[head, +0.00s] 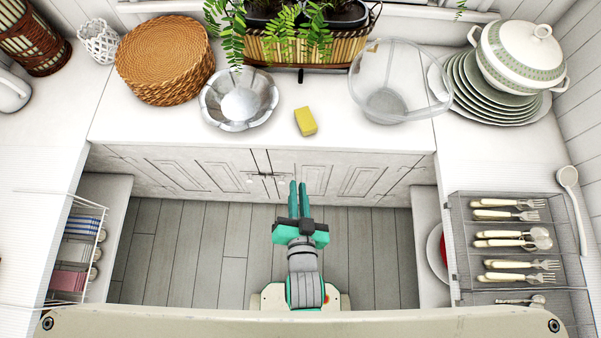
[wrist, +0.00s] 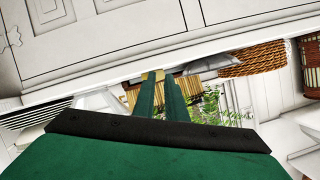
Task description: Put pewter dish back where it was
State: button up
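The pewter dish (head: 238,98), a silvery bowl with a scalloped rim, stands upright on the white counter, between the woven basket and the yellow sponge. My gripper (head: 297,184) is over the floor in front of the cabinet doors, short of the counter and apart from the dish. Its two green fingers point toward the counter and are close together. The wrist view shows a narrow gap between the fingers (wrist: 160,75) with nothing held in it.
A yellow sponge (head: 306,121) lies right of the dish. A clear bowl (head: 398,85), stacked plates with a tureen (head: 520,58), a woven basket (head: 165,58) and a planter (head: 305,47) stand around. A cutlery rack (head: 455,250) is at right. Bare counter (head: 340,135) lies along the front edge.

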jog(key=s+r+n+t+h, duration=0.1)
jog(key=s+r+n, duration=0.2)
jog(key=s, duration=1)
jog(key=shift+s+d+r+n, duration=0.25)
jog(key=shift+d+n, duration=0.1)
jog(key=shift+n, duration=0.15)
dwell(1.4)
